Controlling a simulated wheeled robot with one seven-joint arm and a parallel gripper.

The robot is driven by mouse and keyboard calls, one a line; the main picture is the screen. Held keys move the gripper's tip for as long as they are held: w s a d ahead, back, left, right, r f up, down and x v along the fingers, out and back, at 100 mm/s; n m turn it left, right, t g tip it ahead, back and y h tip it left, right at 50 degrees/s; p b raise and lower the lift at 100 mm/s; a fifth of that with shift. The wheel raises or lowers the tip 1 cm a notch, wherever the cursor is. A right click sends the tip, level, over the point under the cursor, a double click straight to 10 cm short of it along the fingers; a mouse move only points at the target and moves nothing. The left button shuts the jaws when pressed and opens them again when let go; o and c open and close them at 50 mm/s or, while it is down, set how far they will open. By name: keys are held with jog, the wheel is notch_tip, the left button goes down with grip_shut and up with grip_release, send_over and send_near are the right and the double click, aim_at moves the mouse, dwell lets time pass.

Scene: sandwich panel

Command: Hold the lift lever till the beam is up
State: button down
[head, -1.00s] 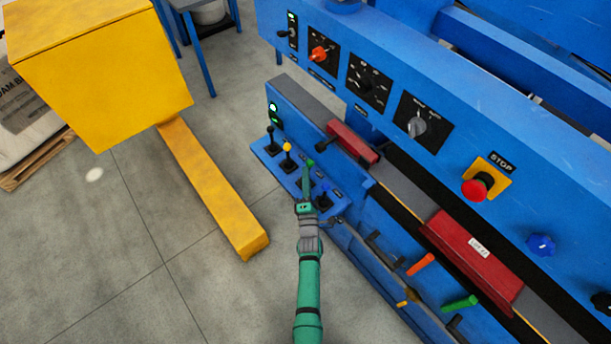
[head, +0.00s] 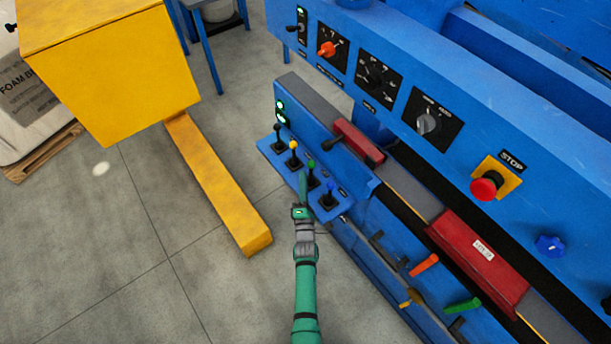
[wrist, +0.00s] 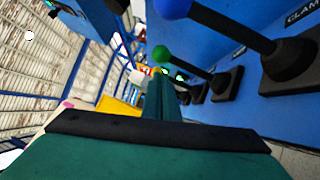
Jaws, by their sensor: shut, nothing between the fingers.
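A row of small levers stands on a blue bracket (head: 266,149): a black-knobbed one (head: 278,130), a yellow one (head: 293,147), a green one (head: 312,164) and a blue one (head: 330,188). The label by the blue lever in the wrist view starts with "CLAM"; I cannot read which is the lift lever. My gripper (head: 303,182) is shut and empty, just left of the green lever in the head view. In the wrist view the fingers (wrist: 162,92) lie close below the green knob (wrist: 161,54); contact is unclear. I cannot tell which blue part is the beam.
Green lamps (head: 280,110) glow above the levers. The blue machine carries a red stop button (head: 486,186), dials, red blocks (head: 482,250) and orange and green handles lower down. A yellow post with a foot (head: 220,185) stands at the left. Floor between is clear.

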jog(key=s+f, duration=0.1)
jog(key=s, duration=0.9)
jog(key=shift+s+d+f, duration=0.15)
jog(key=shift+s+f, duration=0.15)
jog(key=shift+f, duration=0.1)
jog(key=shift+w, duration=0.1)
jog(key=s+r+m+g, duration=0.3)
jog(key=s+m, duration=0.7)
jog(key=s, duration=1)
jog(key=s+r+m+g, duration=0.1)
jog(key=s+r+m, duration=1)
jog(key=s+r, duration=0.4)
jog(key=shift+s+r+g+h, duration=0.15)
jog(key=shift+r+g+h, duration=0.2)
jog(key=shift+r, duration=0.55)
